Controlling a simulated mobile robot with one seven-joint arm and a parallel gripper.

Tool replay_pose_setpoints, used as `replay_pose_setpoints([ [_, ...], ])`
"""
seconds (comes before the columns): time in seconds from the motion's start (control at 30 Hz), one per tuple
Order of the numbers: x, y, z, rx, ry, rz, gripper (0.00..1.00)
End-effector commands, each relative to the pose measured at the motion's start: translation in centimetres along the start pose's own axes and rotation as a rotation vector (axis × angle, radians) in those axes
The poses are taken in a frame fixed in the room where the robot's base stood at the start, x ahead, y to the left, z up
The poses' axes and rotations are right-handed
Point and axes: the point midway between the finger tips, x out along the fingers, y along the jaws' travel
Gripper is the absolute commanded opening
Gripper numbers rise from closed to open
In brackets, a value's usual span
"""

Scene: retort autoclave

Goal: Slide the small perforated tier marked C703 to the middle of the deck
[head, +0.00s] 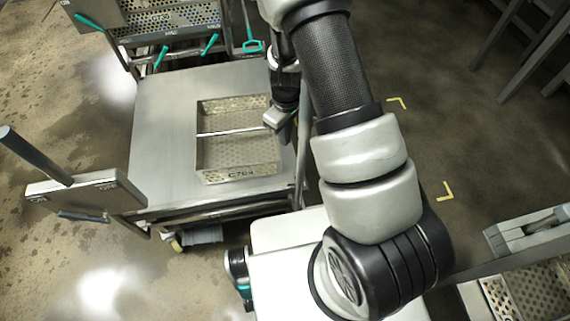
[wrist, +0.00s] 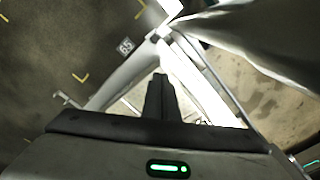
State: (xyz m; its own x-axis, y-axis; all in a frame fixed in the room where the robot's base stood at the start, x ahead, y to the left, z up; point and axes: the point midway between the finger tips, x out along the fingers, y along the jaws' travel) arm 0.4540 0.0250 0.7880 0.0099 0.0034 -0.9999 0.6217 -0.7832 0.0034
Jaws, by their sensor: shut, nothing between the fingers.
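The small perforated tier marked C703 (head: 240,173) is a shallow, open metal tray with a bar across its middle. It lies flat on the metal deck (head: 163,125), right of the deck's middle and near its right edge. A wider strip of bare deck lies to its left. My gripper (head: 275,119) is at the tier's right wall, low over the deck. I cannot tell whether it touches the wall. In the wrist view the dark fingers (wrist: 160,88) are together with nothing between them. Part of the tier's right side is hidden behind my gripper.
A cart end panel with a dark handle (head: 85,190) stands at the deck's front left corner. A rack with perforated tiers and green handles (head: 165,25) stands behind the deck. Another perforated tray (head: 540,290) is at lower right. Yellow floor marks (head: 446,191) lie to the right.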

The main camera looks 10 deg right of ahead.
Motion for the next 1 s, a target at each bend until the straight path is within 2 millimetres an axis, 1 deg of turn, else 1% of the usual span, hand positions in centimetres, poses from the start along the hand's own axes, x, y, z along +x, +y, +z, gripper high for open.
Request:
replay_pose_setpoints([
  [0.03, 0.7, -0.2, 0.2, -0.009, -0.008, -0.002, 0.00],
  [0.17, 2.0, -0.3, 0.3, -0.014, -0.012, -0.004, 0.00],
  [0.27, 3.8, -0.3, 0.3, -0.013, -0.012, -0.004, 0.00],
  [0.8, 15.7, -0.3, 0.5, -0.012, -0.012, -0.004, 0.00],
  [1.0, 19.0, -0.4, 0.5, -0.011, -0.012, -0.004, 0.00],
])
